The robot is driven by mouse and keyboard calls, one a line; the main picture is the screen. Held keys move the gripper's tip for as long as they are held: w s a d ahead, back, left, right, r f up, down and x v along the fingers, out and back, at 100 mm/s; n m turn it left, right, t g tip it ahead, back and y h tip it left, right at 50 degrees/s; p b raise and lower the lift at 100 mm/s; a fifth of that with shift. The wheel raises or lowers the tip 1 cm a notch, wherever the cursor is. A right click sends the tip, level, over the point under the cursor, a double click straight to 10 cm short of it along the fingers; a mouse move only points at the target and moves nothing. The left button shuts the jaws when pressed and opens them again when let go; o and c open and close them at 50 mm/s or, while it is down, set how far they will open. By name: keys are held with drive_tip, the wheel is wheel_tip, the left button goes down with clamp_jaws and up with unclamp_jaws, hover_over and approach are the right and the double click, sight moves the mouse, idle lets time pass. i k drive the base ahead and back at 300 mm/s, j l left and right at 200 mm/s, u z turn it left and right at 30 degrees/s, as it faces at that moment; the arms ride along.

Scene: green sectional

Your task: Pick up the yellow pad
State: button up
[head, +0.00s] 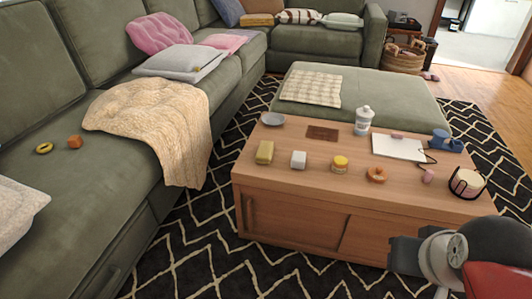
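A yellow block-like pad (265,152) lies on the wooden coffee table (300,199), near its front left corner. Nothing covers it. My gripper (402,255) shows as a dark shape at the lower right, in front of the table. It is well to the right of the pad and apart from it. Its fingers are not clear, so I cannot tell if it is open or shut.
A white cube (298,159), a yellow-topped jar (340,164) and an orange ring (376,174) stand right of the pad. A grey dish (272,119) and a brown slab (322,133) lie behind. A green sofa (75,193) bounds the left; patterned rug lies between.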

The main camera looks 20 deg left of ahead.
sight(264, 155)
drive_tip(key=i+j+z, duration=0.1)
drive_tip(key=j, duration=0.3)
drive_tip(key=i+j+z, duration=0.1)
drive_tip(key=i+j, duration=0.15)
drive_tip(key=j, duration=0.15)
drive_tip(key=i+j+z, duration=0.1)
drive_tip(key=j, duration=0.3)
drive_tip(key=i+j+z, duration=0.15)
drive_tip(key=j, duration=0.3)
drive_tip(key=i+j+z, duration=0.1)
drive_tip(key=j, duration=0.35)
